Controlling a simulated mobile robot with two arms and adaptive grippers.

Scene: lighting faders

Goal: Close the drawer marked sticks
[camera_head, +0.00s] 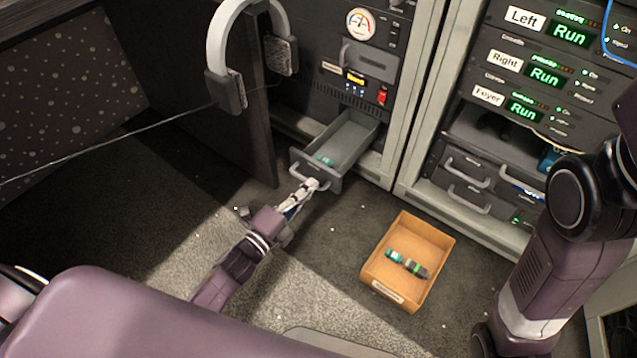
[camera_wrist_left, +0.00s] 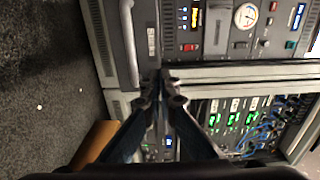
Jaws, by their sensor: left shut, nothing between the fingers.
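An open grey drawer (camera_head: 345,145) sticks out low from the left rack in the head view, with a small teal item (camera_head: 325,160) inside. I cannot read any marking on its front there. In the left wrist view the shut fingers (camera_wrist_left: 164,84) point at the rack, beside a grey front with a bar handle (camera_wrist_left: 129,45) and a small label too blurred to read. My right gripper is not in view.
An orange-brown tray (camera_head: 374,270) with several small cylinders lies on the carpet right of the gripper. Headphones (camera_head: 227,90) hang above and left of the drawer. The right rack has shut drawers (camera_head: 467,170). Carpet around the tray is mostly free.

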